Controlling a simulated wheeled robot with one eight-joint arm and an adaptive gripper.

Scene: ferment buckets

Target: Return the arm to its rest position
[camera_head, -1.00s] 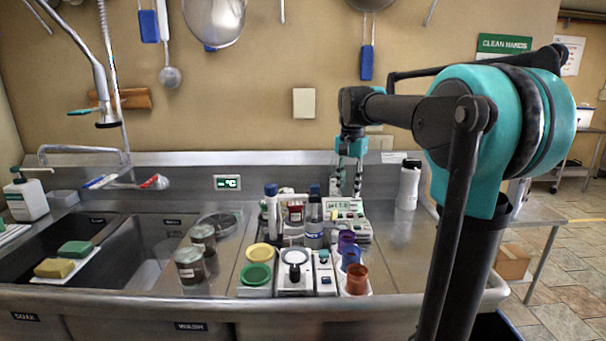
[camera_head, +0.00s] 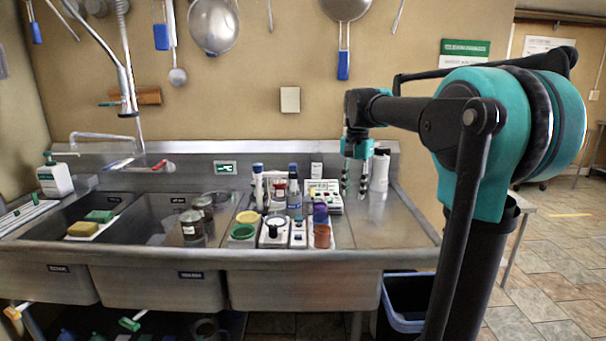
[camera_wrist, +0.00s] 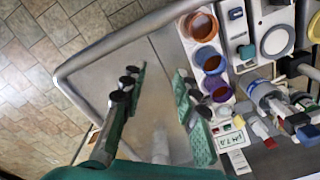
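My gripper (camera_head: 354,190) hangs from my arm above the right part of the steel counter in the head view, in front of the back splash. In the wrist view my gripper (camera_wrist: 158,98) shows its two green, ribbed fingers spread apart with nothing between them. Bare counter metal (camera_wrist: 160,75) shows between the fingers. My arm is bent, with its forearm reaching left from the teal elbow joint.
Orange (camera_head: 322,236), blue and purple cups, a meter (camera_head: 325,196) and several bottles stand left of my gripper. A white bottle (camera_head: 380,170) stands just behind it. Two sink basins (camera_head: 150,215) lie left. A blue-rimmed bin (camera_head: 405,322) stands below the counter's right end.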

